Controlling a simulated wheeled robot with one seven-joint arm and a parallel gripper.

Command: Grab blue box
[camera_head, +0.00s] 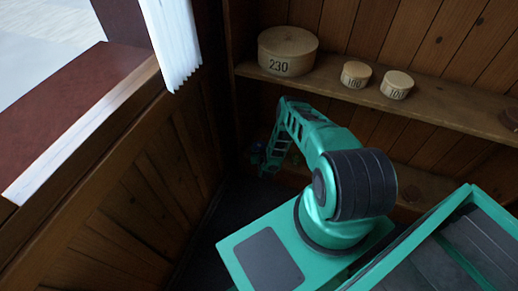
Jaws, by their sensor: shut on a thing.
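My gripper (262,166) is at the far end of my teal arm, low in the dark corner below the shelf. It is small in the view and partly lost in shadow. It is shut on a small dark-blue thing, the blue box (257,152), which shows only as a dim patch at the fingers. Its outline and exact seating in the fingers cannot be made out.
A wooden shelf (440,116) runs above my gripper, holding a large round box marked 230 (287,50) and two smaller ones marked 100 (356,74) (397,85). A wood-panelled wall (130,205) with a window ledge stands close on the left. A lower shelf (425,187) is partly hidden by my arm.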

